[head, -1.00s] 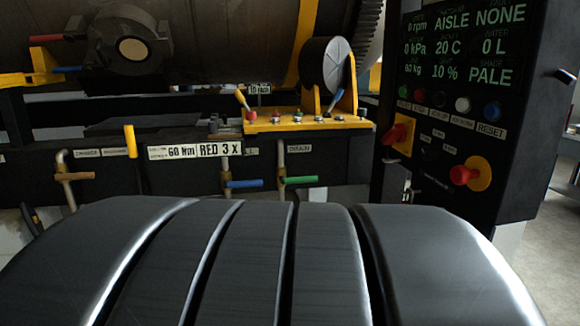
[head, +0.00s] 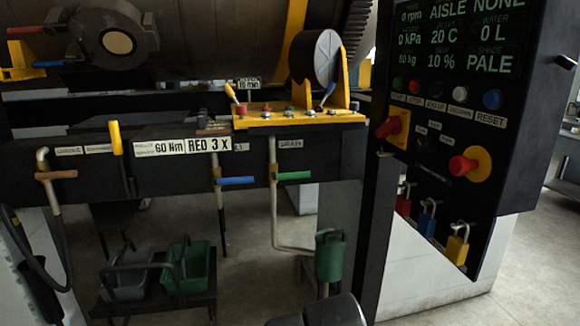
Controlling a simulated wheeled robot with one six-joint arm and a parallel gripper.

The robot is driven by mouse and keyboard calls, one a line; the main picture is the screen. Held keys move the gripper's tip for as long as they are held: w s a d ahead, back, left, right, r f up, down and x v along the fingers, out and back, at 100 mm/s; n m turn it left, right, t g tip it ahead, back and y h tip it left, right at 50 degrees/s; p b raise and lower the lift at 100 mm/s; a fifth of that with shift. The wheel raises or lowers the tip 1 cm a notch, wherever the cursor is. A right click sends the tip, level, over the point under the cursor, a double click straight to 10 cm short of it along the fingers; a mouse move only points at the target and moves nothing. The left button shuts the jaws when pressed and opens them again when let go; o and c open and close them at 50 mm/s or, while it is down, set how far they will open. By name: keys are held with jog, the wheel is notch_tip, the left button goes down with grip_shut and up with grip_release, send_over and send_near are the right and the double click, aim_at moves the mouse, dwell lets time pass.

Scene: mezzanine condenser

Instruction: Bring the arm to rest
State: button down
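A dark rounded part of my arm (head: 335,311) shows at the bottom edge of the head view, just right of centre. Most of the arm is below the picture. My gripper is not in view, so I cannot see its fingers or whether it holds anything.
A black control panel (head: 436,190) with buttons and a red knob stands at right, padlocks (head: 457,244) hanging below. A rail with valve handles (head: 237,181) crosses ahead. Grey (head: 128,285) and green (head: 198,272) baskets sit low at left. Bare floor (head: 525,265) lies at far right.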

jog(key=shift+s+d+r, duration=0.2)
jog(key=shift+d+r, duration=0.15)
jog(key=shift+d, duration=0.05)
dwell(0.4)
